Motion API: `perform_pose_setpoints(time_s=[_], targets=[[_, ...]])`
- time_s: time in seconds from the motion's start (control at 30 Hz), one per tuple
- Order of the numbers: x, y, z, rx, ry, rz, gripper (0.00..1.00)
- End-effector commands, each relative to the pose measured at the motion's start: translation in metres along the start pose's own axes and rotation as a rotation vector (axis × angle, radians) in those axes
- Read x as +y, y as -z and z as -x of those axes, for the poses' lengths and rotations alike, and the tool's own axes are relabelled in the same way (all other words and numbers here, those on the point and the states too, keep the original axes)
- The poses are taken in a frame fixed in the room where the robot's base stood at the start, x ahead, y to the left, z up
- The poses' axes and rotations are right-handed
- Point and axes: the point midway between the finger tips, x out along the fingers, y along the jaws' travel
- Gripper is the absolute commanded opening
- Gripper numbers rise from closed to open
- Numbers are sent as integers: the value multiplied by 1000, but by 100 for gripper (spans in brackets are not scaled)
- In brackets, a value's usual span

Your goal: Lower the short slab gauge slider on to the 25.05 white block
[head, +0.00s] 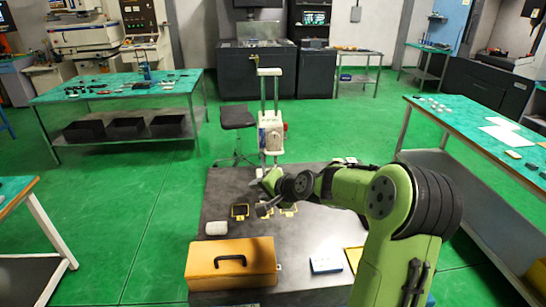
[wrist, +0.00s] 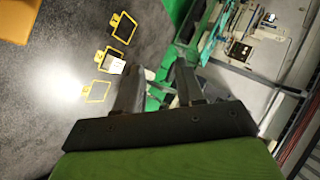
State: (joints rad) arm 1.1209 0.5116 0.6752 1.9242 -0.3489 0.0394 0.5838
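A pale gauge stand with two upright posts (head: 276,92) rises at the back edge of the dark table. A pale boxy slider (head: 270,132) with a red detail sits partway up it. Which part is the short slab gauge I cannot tell. My gripper (head: 262,192) is in front of the stand's foot, below the slider. In the wrist view my gripper (wrist: 160,88) has its fingers apart, with no held object visible between them. A small white block (wrist: 116,66) lies at the middle yellow frame (wrist: 100,57); its marking is unreadable.
More yellow frames (wrist: 123,27) lie on the table. An orange toolbox (head: 205,263), a white rounded object (head: 217,228) and a blue-and-white item (head: 326,265) lie nearer the front. A stool (head: 237,118) stands behind. My arm covers the table's right part.

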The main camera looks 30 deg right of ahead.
Motion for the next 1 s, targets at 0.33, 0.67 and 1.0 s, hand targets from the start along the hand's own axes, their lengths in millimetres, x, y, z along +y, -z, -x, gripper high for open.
perform_pose_setpoints(time_s=[0.33,0.67,1.0], targets=[[48,138,23,258,350,-497,38],[29,159,-44,252,345,-494,38],[12,181,-107,254,341,-492,38]])
